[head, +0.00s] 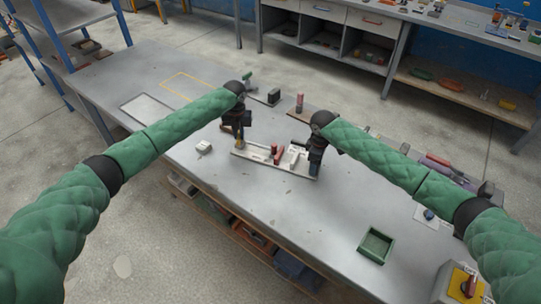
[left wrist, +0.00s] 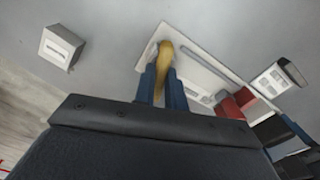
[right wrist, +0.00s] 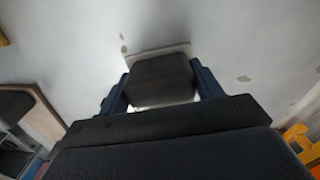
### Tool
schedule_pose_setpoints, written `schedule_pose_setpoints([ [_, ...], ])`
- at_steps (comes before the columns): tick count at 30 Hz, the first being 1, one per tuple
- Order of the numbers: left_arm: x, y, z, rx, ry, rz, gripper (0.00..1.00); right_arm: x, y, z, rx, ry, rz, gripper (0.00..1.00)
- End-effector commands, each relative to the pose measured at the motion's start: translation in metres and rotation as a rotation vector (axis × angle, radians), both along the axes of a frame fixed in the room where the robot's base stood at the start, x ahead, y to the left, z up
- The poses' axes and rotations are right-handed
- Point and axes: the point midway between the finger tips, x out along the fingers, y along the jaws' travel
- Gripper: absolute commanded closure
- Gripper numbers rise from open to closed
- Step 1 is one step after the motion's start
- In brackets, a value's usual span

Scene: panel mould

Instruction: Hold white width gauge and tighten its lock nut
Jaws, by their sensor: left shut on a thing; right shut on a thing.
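A pale, flat panel mould (head: 262,157) lies on the steel table between my two grippers, with a red part (head: 277,157) and white parts on it. My left gripper (head: 239,143) is at the mould's left end. In the left wrist view its fingers are shut on a tan rounded handle (left wrist: 166,58) above the mould's end. My right gripper (head: 314,168) is at the mould's right end. In the right wrist view it is shut on a dark block (right wrist: 160,80). A white piece (head: 295,152) stands beside the right gripper. I cannot make out the lock nut or tell which white part is the gauge.
A small white slotted block (head: 203,147) lies left of the mould; it also shows in the left wrist view (left wrist: 62,47). A dark block (head: 273,96) and a red upright item (head: 299,103) stand behind. A green tray (head: 376,245) is front right. The front middle table is clear.

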Motion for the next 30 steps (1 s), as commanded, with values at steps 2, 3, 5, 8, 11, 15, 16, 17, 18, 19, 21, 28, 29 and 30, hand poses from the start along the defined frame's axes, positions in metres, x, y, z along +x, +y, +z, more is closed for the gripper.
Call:
schedule_pose_setpoints([
  [2, 0.0010, 0.0011, 0.0013, 0.001, -0.002, -0.046, 1.00, -0.0004, -0.0008, -0.0005, -0.001, 0.002, 0.000, 0.71],
  [3, 0.0010, 0.0011, 0.0012, 0.001, -0.002, -0.067, 1.00, -0.0004, -0.0008, -0.0006, -0.001, 0.002, 0.000, 0.71],
  [5, 0.0010, 0.0011, 0.0011, 0.000, -0.002, -0.097, 1.00, -0.0005, -0.0009, -0.0006, -0.001, 0.002, 0.000, 0.71],
  [8, 0.0007, 0.0009, 0.0009, 0.000, -0.001, -0.136, 1.00, -0.0004, -0.0009, -0.0006, -0.001, 0.002, 0.000, 0.71],
  [11, 0.0006, 0.0009, 0.0008, 0.000, -0.001, -0.163, 1.00, -0.0005, -0.0010, -0.0006, -0.002, 0.002, 0.000, 0.71],
  [15, 0.0006, 0.0008, 0.0007, 0.000, -0.001, -0.184, 1.00, -0.0004, -0.0010, -0.0006, -0.002, 0.002, 0.000, 0.71],
  [16, 0.0006, 0.0009, 0.0007, 0.000, -0.001, -0.186, 1.00, -0.0004, -0.0010, -0.0006, -0.002, 0.002, 0.000, 0.71],
  [17, 0.0006, 0.0008, 0.0007, 0.000, -0.001, -0.188, 1.00, -0.0004, -0.0010, -0.0006, -0.002, 0.002, 0.000, 0.71],
  [18, 0.0006, 0.0009, 0.0007, 0.000, -0.001, -0.189, 1.00, -0.0003, -0.0012, -0.0006, -0.002, 0.002, 0.000, 0.71],
  [19, 0.0006, 0.0008, 0.0007, 0.000, -0.001, -0.190, 1.00, -0.0003, -0.0012, -0.0006, -0.002, 0.002, 0.000, 0.71],
  [21, 0.0006, 0.0008, 0.0007, 0.000, -0.001, -0.191, 1.00, -0.0003, -0.0012, -0.0006, -0.002, 0.002, 0.000, 0.71],
  [28, 0.0006, 0.0009, 0.0007, 0.000, -0.001, -0.190, 1.00, -0.0003, -0.0012, -0.0006, -0.002, 0.002, -0.001, 0.71],
  [29, 0.0006, 0.0009, 0.0007, 0.000, -0.001, -0.190, 0.82, -0.0003, -0.0012, -0.0006, -0.002, 0.002, -0.001, 0.71],
  [30, 0.0006, 0.0009, 0.0007, 0.000, -0.001, -0.190, 0.74, -0.0003, -0.0012, -0.0006, -0.002, 0.002, -0.001, 0.71],
])
